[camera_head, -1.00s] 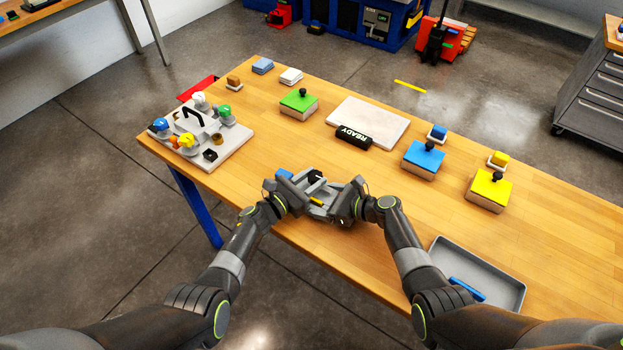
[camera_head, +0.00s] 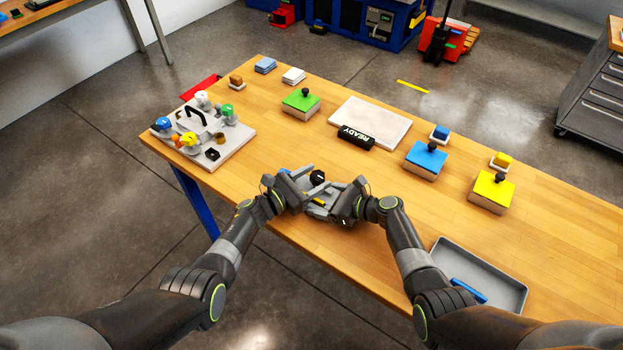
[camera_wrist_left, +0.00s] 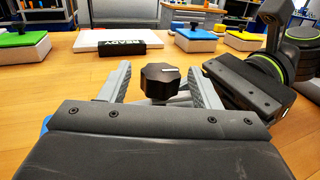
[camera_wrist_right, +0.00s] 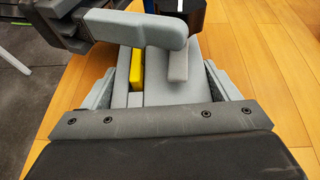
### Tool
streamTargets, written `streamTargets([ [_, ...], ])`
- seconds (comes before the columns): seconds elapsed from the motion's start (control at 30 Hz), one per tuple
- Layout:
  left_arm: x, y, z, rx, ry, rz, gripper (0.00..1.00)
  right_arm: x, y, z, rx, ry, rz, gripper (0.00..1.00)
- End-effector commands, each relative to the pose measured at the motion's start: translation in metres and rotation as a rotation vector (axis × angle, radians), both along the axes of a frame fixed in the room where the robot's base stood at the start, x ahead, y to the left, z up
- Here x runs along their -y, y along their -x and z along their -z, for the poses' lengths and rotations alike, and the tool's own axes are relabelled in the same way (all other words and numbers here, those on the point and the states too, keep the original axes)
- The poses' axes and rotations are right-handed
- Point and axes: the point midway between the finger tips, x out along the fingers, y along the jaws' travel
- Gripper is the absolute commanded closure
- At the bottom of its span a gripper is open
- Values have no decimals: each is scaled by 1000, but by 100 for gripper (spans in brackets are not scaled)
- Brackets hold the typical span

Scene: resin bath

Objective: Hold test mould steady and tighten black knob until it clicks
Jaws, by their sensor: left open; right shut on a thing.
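The test mould is a grey block with a yellow strip, at the table's front edge in the head view and seen closely in the right wrist view (camera_wrist_right: 165,97). The black knob (camera_head: 318,177) stands on top of it; in the left wrist view the knob (camera_wrist_left: 160,82) has a pale line on its top. My left gripper (camera_wrist_left: 158,84) is open, one finger on each side of the knob, with visible gaps. My right gripper (camera_wrist_right: 160,85) is shut on the test mould from the right. The mould's underside is hidden.
A fixture board (camera_head: 240,150) with coloured knobs stands at the left. A pale slab (camera_head: 385,118) with a black READY sign (camera_head: 356,138) lies behind. Green (camera_head: 301,103), blue (camera_head: 425,160) and yellow (camera_head: 492,191) blocks stand around. A grey tray (camera_head: 515,288) holds a blue stick.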

Motion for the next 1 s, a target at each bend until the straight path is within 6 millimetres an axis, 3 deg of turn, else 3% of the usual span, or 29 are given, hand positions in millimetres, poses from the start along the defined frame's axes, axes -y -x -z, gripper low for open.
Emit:
streamTargets([
  [0.37, -19, 14, 1, 1, 1, -2, 43, 0, 0, 0, -1, 0, 0, 55],
  [1.0, -94, 67, 1, -1, -2, -1, 43, 0, 0, 0, -1, -1, -1, 55],
])
